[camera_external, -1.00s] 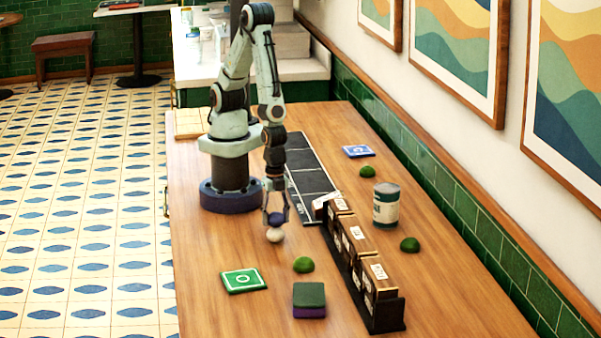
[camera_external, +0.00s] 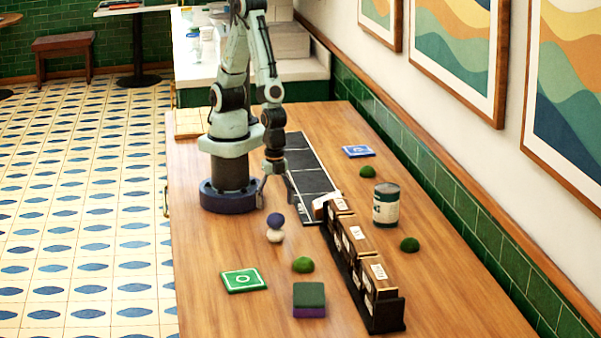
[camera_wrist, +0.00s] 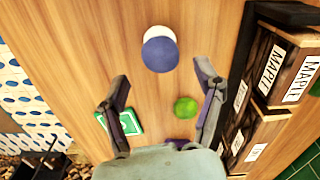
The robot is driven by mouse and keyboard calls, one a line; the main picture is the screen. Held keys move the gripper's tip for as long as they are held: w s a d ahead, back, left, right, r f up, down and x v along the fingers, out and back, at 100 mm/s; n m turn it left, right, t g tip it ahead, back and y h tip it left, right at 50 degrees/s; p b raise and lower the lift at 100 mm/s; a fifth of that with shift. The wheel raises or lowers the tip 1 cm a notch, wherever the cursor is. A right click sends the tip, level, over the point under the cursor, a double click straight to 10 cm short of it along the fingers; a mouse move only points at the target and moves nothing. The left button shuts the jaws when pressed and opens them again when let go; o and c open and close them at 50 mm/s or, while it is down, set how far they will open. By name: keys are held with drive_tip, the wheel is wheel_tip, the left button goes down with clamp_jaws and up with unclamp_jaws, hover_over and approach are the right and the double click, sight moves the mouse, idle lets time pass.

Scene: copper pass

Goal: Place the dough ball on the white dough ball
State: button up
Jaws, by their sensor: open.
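A dark blue ball (camera_external: 275,219) rests on top of a white ball (camera_external: 275,236) on the wooden table, in front of my base. In the wrist view the blue ball (camera_wrist: 160,54) covers most of the white ball (camera_wrist: 158,33), whose rim shows at the far side. My gripper (camera_external: 275,190) is above and behind the stack, apart from it. In the wrist view my gripper (camera_wrist: 163,84) has its fingers spread wide with nothing between them.
A green half-ball (camera_external: 303,265), a green square card (camera_external: 243,281) and a green-and-purple block (camera_external: 309,300) lie nearer the camera. A dark rack of labelled boxes (camera_external: 352,245) stands to the right, with a can (camera_external: 386,205) beyond.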

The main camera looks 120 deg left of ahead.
sight(276, 213)
wheel_tip(276, 213, up, 8)
drive_tip(key=s+a+r+n, duration=0.8)
drive_tip(key=s+a, duration=0.2)
drive_tip(key=a, duration=0.3)
drive_tip(key=shift+s+a+y, duration=0.4)
